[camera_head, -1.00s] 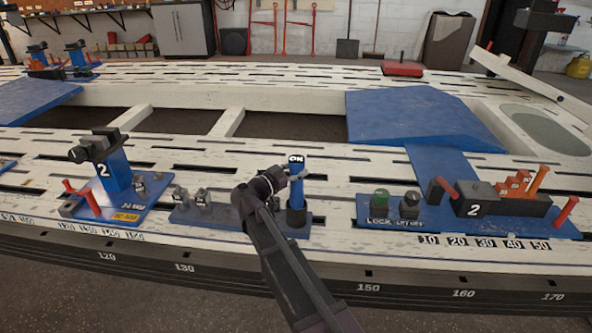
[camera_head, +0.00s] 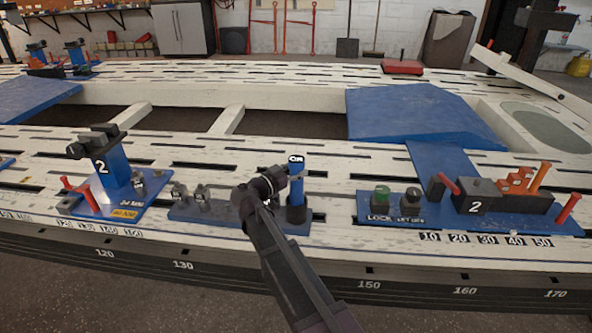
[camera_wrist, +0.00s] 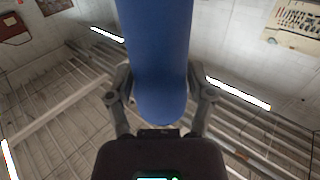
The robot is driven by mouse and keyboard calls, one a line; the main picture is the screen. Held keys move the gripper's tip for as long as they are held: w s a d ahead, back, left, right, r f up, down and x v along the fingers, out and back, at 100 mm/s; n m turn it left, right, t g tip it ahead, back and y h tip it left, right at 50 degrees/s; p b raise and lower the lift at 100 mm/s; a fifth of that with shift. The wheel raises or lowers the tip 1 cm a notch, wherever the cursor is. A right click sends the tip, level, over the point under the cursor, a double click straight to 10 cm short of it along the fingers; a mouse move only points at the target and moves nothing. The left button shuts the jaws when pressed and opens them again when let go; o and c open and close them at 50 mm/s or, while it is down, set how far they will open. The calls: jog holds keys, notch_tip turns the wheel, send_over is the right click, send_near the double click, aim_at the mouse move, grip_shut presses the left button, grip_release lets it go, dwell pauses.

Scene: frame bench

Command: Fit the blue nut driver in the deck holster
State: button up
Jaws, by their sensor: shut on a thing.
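The blue nut driver (camera_head: 297,183) stands upright near the middle of the front rail, with a black and white mark on its top. My gripper (camera_head: 286,178) is shut on its blue handle from the left side. In the wrist view the handle (camera_wrist: 160,60) runs between the two fingers of my gripper (camera_wrist: 160,92). The dark round holster (camera_head: 296,213) is directly under the driver on a small blue-grey deck plate (camera_head: 262,223). The driver's lower end meets the holster's mouth; I cannot tell how deep it sits.
Small dark fittings (camera_head: 190,195) stand on the plate left of my gripper. A blue stand marked 2 (camera_head: 113,170) is farther left. A blue plate (camera_head: 375,205) with knobs and a black block (camera_head: 490,198) lies to the right. Slotted white rail is free behind.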

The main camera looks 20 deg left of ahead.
jog(key=shift+f+b, duration=0.4)
jog(key=shift+f, duration=0.05)
jog(key=o, duration=1.3)
jog(key=shift+s, duration=0.1)
jog(key=shift+v, duration=5.9)
jog(key=shift+a, duration=0.1)
